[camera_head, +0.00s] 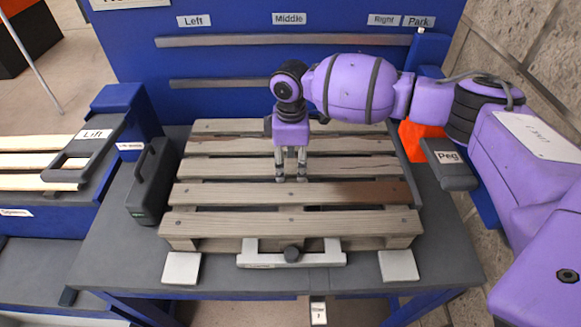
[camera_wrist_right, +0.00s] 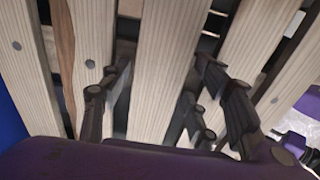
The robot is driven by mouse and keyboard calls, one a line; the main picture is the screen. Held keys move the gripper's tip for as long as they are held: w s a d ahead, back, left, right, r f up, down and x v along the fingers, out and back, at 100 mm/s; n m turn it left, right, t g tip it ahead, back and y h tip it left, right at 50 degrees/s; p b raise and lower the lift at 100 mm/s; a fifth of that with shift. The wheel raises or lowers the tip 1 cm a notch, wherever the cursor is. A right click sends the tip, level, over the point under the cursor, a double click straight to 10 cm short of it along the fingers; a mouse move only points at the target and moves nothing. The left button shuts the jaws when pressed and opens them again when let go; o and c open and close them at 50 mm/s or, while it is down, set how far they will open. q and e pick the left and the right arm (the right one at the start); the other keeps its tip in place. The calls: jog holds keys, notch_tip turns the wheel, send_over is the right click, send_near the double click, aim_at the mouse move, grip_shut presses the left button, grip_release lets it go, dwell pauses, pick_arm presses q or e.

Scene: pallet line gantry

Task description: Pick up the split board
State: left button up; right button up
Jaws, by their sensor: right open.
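A wooden pallet (camera_head: 185,241) with several slats lies on the grey table. Its second slat from the back (camera_head: 225,146) has a reddish-brown strip, and its fourth slat (camera_head: 385,192) has a dark brown patch at the right. I cannot tell for sure which one is split. My right gripper (camera_head: 291,178) points down, open and empty, over the middle of the pallet. In the right wrist view its fingers (camera_wrist_right: 160,95) stand either side of a pale slat (camera_wrist_right: 160,65); contact is unclear. A brown streak shows on a slat (camera_wrist_right: 84,45) to the left. My left gripper is out of view.
A dark handled case (camera_head: 152,185) stands left of the pallet. The blue back panel (camera_head: 235,55) carries grey rails.

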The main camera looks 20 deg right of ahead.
jog(key=shift+r, duration=0.1)
jog(key=c, duration=1.1)
